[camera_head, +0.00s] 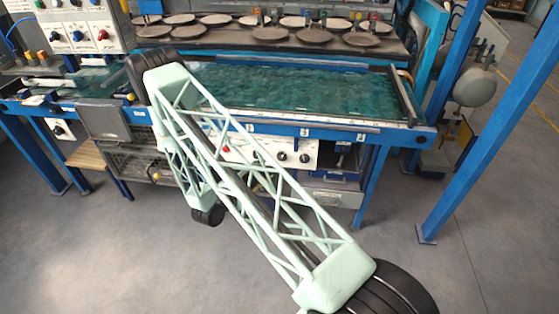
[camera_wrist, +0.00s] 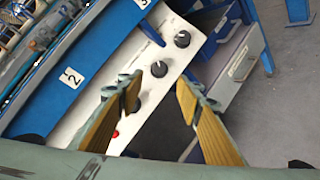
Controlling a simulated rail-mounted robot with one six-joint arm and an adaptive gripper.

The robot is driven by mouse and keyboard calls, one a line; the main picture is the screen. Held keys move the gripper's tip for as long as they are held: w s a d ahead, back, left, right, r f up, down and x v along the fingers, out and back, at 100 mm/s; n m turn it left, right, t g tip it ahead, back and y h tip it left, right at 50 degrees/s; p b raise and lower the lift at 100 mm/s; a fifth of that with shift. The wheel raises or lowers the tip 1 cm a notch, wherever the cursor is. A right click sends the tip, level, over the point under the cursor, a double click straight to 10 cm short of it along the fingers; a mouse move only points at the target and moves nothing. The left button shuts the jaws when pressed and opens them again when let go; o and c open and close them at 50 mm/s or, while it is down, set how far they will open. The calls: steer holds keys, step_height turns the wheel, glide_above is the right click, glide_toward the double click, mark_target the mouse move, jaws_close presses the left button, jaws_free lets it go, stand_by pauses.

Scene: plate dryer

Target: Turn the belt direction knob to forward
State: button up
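A white control panel (camera_wrist: 122,73) carries a row of black knobs and a red button (camera_wrist: 115,134) in the wrist view. One knob (camera_wrist: 182,39) is far up the panel, another knob (camera_wrist: 159,69) is in the middle, and a third knob (camera_wrist: 135,103) is partly behind my left finger. Their labels are too small to read, so I cannot tell which is the belt direction knob. My gripper (camera_wrist: 158,92) is open and empty, its fingers spread in front of the panel, with no clear contact. The panel (camera_head: 262,148) also shows in the head view, partly behind my arm.
The blue machine frame carries a number 2 label (camera_wrist: 72,77) beside the panel. A grey drawer (camera_wrist: 238,65) stands right of the panel. The green belt (camera_head: 290,88) lies above, with plates on a rack (camera_head: 240,37) behind. The floor in front is clear.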

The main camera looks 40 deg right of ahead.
mark_target(281, 157)
steer(key=shift+d, duration=0.15)
steer(key=shift+b+x, duration=1.45)
steer(key=shift+x, duration=5.3)
steer(key=shift+c, duration=0.7)
steer(key=c, duration=0.7)
steer(key=shift+o, duration=0.2)
steer(key=shift+n, duration=0.5)
steer(key=n+t, duration=0.1)
steer(key=n, duration=0.2)
steer(key=n+t, duration=0.2)
steer(key=n, duration=0.1)
steer(key=shift+s+f, duration=0.15)
steer(key=shift+f, duration=0.05)
steer(key=n+t+p, duration=0.1)
steer(key=n+t, duration=0.1)
steer(key=n, duration=0.2)
steer(key=n+t+y, duration=0.1)
steer(key=n+t, duration=0.1)
steer(key=n, duration=0.1)
steer(key=shift+d+n+p, duration=0.15)
steer(key=shift+n+p, duration=0.2)
steer(key=shift+n, duration=0.05)
steer(key=shift+r, duration=0.1)
